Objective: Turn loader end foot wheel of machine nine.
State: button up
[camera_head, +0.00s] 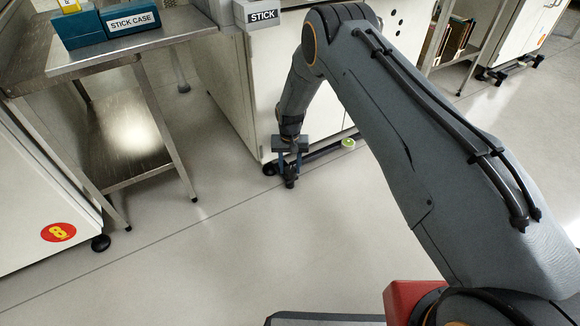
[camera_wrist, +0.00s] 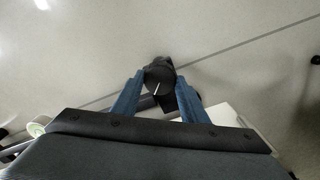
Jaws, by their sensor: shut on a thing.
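My gripper (camera_head: 289,165) is low beside the bottom corner of a white machine (camera_head: 262,110). Its two blue fingers are shut on a black foot wheel (camera_head: 290,183). In the wrist view the wheel (camera_wrist: 160,68) sits between the fingertips (camera_wrist: 160,80), with a short white mark on its near side. The fingers and palm hide part of the wheel and its mount. No number nine shows on the visible part of this machine.
A green-topped round foot (camera_head: 348,143) is right of my gripper, along a dark bar. Open floor lies in front.

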aim_at(290, 170)
jog(key=shift+m, duration=0.4)
jog(key=shift+w, duration=0.1)
jog(key=o, duration=1)
jog(key=shift+d, duration=0.1)
jog(key=shift+o, duration=0.2)
jog(key=shift+r+p, duration=1.55)
jog(key=shift+r, duration=2.35)
